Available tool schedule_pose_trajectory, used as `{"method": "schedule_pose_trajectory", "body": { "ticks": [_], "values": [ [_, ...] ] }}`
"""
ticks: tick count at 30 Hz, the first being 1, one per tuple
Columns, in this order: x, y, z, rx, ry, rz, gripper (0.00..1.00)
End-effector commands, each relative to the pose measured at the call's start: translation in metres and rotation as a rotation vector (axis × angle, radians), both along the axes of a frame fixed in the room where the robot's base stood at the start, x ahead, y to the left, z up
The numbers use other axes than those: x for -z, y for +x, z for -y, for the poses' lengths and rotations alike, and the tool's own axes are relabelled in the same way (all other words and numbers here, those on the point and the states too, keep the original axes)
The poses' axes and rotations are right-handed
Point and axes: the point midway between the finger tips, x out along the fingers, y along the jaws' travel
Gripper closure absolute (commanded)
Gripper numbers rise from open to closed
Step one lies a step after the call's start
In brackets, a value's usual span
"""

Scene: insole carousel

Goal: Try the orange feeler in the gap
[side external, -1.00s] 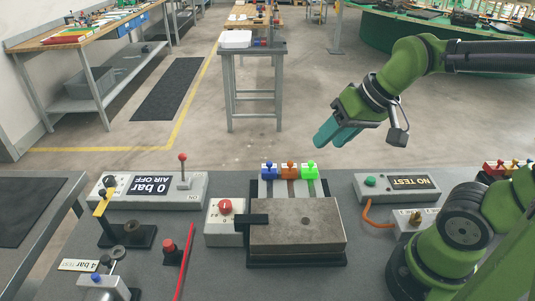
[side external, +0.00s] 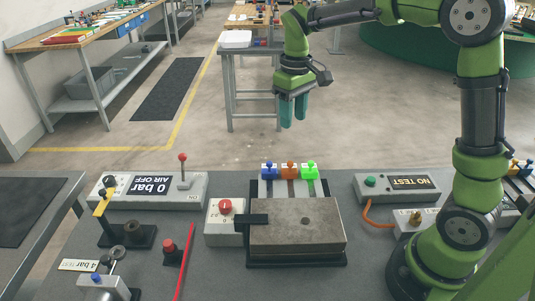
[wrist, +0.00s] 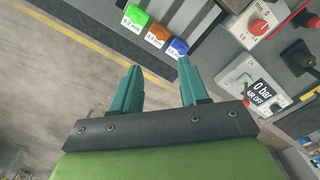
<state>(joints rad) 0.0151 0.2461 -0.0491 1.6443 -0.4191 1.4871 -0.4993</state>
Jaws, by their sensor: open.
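The orange feeler (side external: 290,172) stands in a rack slot between the blue feeler (side external: 269,172) and the green feeler (side external: 310,170), behind the grey metal block (side external: 297,226). In the wrist view the orange feeler (wrist: 157,35) lies beyond my fingertips, with a white label beside it. My gripper (side external: 293,122) is open and empty, fingers pointing down, above and behind the feeler rack. Its two teal fingers also show apart in the wrist view (wrist: 160,75). The block sits on a black base; I cannot make out the gap from these views.
Left of the block is a grey box with a red knob (side external: 225,206). Further left, a panel reads 0 bar AIR OFF (side external: 150,187) beside a red-tipped lever (side external: 183,168). At right, a panel reads NO TEST (side external: 408,183). An orange hose (side external: 372,216) lies near it.

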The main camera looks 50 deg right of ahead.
Motion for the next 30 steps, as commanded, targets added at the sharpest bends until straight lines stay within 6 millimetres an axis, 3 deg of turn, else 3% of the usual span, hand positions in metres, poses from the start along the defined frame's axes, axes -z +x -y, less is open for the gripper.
{"method": "schedule_pose_trajectory", "body": {
  "ticks": [9,15,21,30],
  "values": [
    [0.073,-0.001,0.000,0.001,0.001,-0.006,0.56],
    [0.109,-0.001,0.000,0.002,0.001,-0.003,0.56],
    [0.128,0.000,0.000,0.001,0.000,0.000,0.56],
    [0.132,0.000,0.000,0.002,0.001,0.002,0.56]
  ]
}}
